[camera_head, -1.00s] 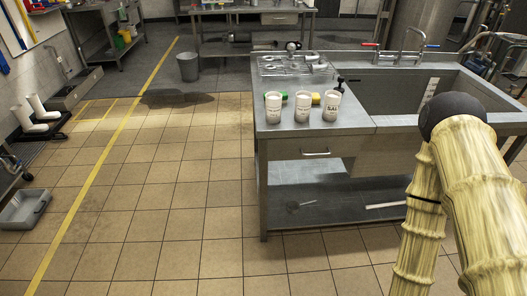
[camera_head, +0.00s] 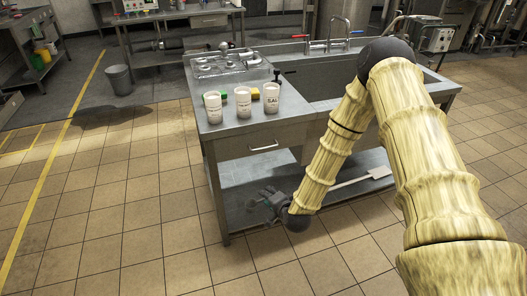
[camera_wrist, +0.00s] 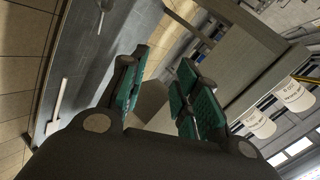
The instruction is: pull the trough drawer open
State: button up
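The drawer (camera_head: 240,146) is in the front of the steel sink table, below three white containers. Its bar handle (camera_head: 264,148) shows in the head view, and the drawer looks closed. My gripper (camera_head: 268,204) is low in front of the table, below the drawer and apart from the handle, near the lower shelf. In the wrist view my gripper (camera_wrist: 160,75) has its green-padded fingers spread with nothing held between them. A grey panel (camera_wrist: 240,65) lies beyond the right finger; I cannot tell whether it is the drawer front. The handle is not clear there.
The steel table (camera_head: 225,132) carries white containers (camera_head: 243,104), and a sink basin (camera_head: 315,85) lies at its right. The lower shelf (camera_head: 235,200) is close to my gripper. The tiled floor (camera_head: 110,210) left of the table is clear. A grey bin (camera_head: 119,78) stands behind.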

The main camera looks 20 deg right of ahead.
aim_at(264, 148)
jog(key=w+d+r+m+t, duration=0.4)
jog(key=w+d+r, duration=0.1)
jog(key=w+r, duration=0.45)
jog(key=shift+h, duration=0.4)
jog(key=w+f, duration=0.1)
jog(key=w, duration=0.2)
jog(key=w+f, duration=0.1)
jog(key=w, duration=0.3)
jog(key=w+p, duration=0.1)
jog(key=w, duration=0.2)
jog(key=shift+w+a+f, duration=0.35)
jog(key=shift+w+f, duration=0.05)
jog(key=shift+c, duration=0.4)
grip_shut()
